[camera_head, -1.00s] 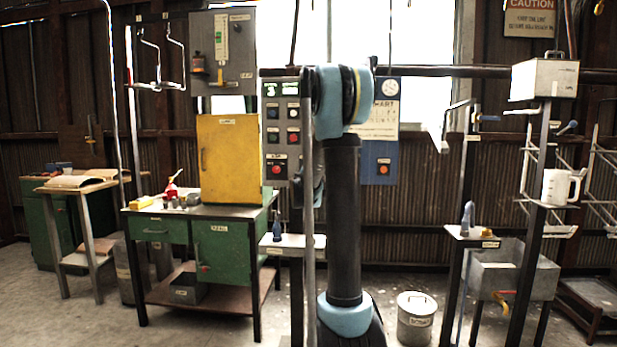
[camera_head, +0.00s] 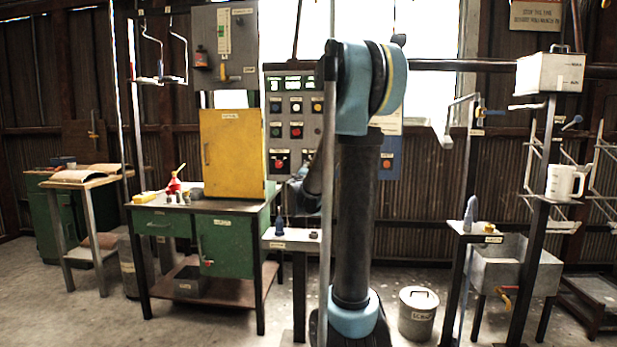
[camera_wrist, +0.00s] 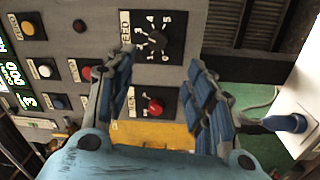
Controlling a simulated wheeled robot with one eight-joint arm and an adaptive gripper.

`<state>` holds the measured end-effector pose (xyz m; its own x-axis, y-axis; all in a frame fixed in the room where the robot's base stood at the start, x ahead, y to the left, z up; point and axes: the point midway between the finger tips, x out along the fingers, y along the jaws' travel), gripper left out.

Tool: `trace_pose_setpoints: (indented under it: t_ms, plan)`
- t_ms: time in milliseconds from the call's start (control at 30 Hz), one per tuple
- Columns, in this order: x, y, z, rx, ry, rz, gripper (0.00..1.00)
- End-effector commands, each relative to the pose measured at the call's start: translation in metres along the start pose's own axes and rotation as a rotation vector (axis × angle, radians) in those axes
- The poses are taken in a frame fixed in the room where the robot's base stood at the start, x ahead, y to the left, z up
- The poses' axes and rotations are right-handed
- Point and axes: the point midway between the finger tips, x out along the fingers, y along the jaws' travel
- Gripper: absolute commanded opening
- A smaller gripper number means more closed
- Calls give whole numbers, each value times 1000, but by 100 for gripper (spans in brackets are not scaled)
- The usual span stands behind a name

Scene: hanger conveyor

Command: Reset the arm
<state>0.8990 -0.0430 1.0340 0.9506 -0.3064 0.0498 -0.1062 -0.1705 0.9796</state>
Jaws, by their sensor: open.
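My gripper (camera_wrist: 162,62) is open and empty in the wrist view, its two blue-padded fingers spread apart. Behind the fingers is a grey control panel with a black rotary dial (camera_wrist: 158,36) and a red knob (camera_wrist: 155,107). Whether a finger touches the panel cannot be told. In the head view my arm stands upright in front of the control panel (camera_head: 291,105), which has several coloured buttons and a lit display.
A green workbench (camera_head: 228,240) carries a yellow cabinet (camera_head: 232,150) at left. A lidded bucket (camera_head: 417,313), a metal sink (camera_head: 510,270) and a white jug (camera_head: 565,182) are at right.

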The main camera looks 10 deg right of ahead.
Motion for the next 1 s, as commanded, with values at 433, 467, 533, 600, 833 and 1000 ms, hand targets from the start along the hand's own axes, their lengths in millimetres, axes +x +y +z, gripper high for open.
trace_pose_setpoints:
  t_ms: [433,467,533,600,833,1000]
  plan:
    - [-23,5,32,91,-92,-26,49]
    - [-29,6,39,115,-116,-34,49]
    - [-46,4,60,173,-180,-59,49]
    - [-65,0,80,233,-245,-91,49]
    - [-135,-32,136,415,-453,-229,49]
    - [-195,-69,164,535,-595,-365,49]
